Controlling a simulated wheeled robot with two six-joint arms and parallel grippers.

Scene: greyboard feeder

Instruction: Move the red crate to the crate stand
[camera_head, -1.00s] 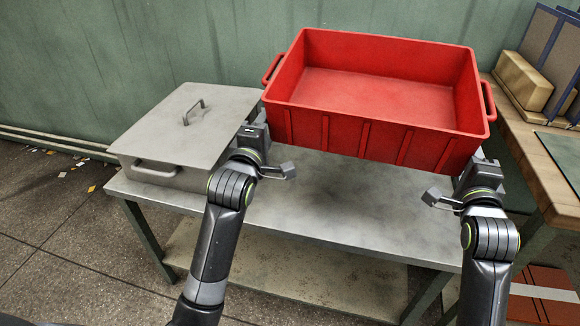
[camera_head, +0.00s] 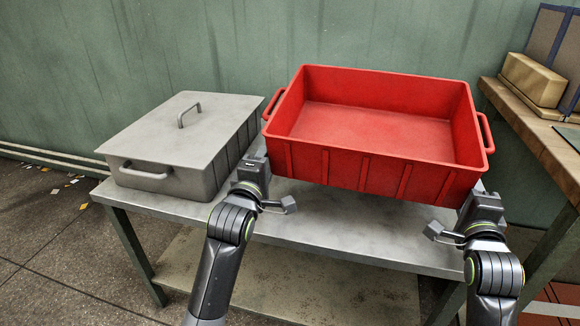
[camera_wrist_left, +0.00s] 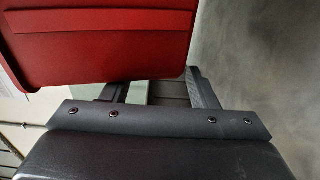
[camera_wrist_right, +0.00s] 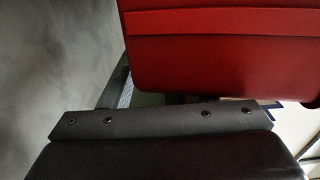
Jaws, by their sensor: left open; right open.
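The red crate (camera_head: 375,175) is an open, empty tub with a loop handle on its left end (camera_head: 275,105) and another on its right end (camera_head: 487,133). It is over the grey metal table (camera_head: 325,232); its underside is hidden, so I cannot tell whether it touches the top. My left gripper (camera_head: 252,172) is open at the crate's near left corner, below the left handle. My right gripper (camera_head: 483,208) is open at the near right corner, below the right handle. The crate's red wall fills the top of the left wrist view (camera_wrist_left: 100,40) and right wrist view (camera_wrist_right: 215,50). No separate crate stand is identifiable.
A grey lidded box (camera_head: 165,145) with handles stands on the table left of the crate, close to my left gripper. A wooden bench (camera_head: 535,135) with a tan block (camera_head: 533,80) is at the right. A green wall (camera_head: 220,45) is behind. The table's front strip is bare.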

